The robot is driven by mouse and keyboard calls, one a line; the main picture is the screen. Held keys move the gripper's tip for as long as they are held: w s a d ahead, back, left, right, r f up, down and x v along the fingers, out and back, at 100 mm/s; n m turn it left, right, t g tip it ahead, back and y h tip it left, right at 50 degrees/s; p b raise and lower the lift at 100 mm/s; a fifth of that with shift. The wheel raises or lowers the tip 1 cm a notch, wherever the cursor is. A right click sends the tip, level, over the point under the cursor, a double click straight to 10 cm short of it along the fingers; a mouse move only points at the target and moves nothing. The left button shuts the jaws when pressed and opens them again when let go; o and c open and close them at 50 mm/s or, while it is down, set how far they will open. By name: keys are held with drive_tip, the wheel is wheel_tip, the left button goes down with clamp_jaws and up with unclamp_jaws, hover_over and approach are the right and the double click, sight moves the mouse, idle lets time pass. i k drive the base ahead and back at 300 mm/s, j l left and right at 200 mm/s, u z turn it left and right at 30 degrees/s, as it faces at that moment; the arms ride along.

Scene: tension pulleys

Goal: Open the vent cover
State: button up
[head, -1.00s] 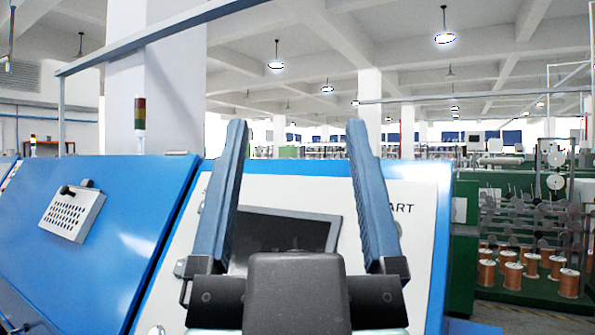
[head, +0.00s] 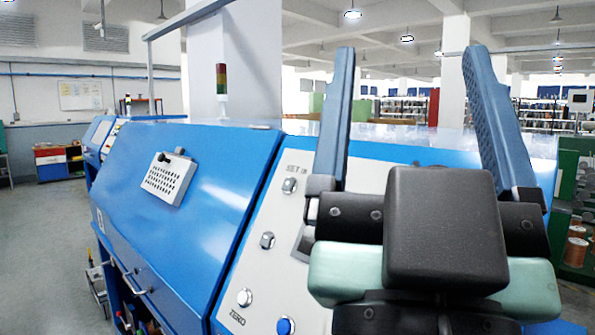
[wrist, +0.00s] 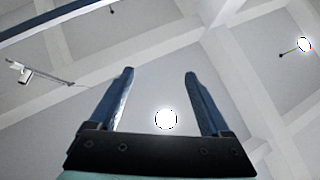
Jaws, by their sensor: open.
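The vent cover (head: 169,179) is a light grey perforated plate with a black knob near its top. It sits on the sloped blue machine panel (head: 225,165), left of centre in the head view. The plate looks flat against the panel. My gripper (head: 405,65) is open and empty, with its two blue fingers pointing up, to the right of the vent cover and in front of the white control panel. In the wrist view my gripper (wrist: 158,75) shows both fingers apart against the ceiling, with nothing between them.
The white control panel (head: 265,270) carries knobs and a blue button (head: 286,326). A red, yellow and green signal lamp (head: 221,80) and a grey overhead rail (head: 190,18) stand behind the blue machine. Open floor (head: 45,250) lies at the left.

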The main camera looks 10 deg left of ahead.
sight(169, 177)
drive_tip(key=i+j+u, duration=0.35)
drive_tip(key=i+j, duration=0.65)
drive_tip(key=j, duration=0.4)
drive_tip(key=i+j+u, duration=0.4)
drive_tip(key=i+j, duration=0.7)
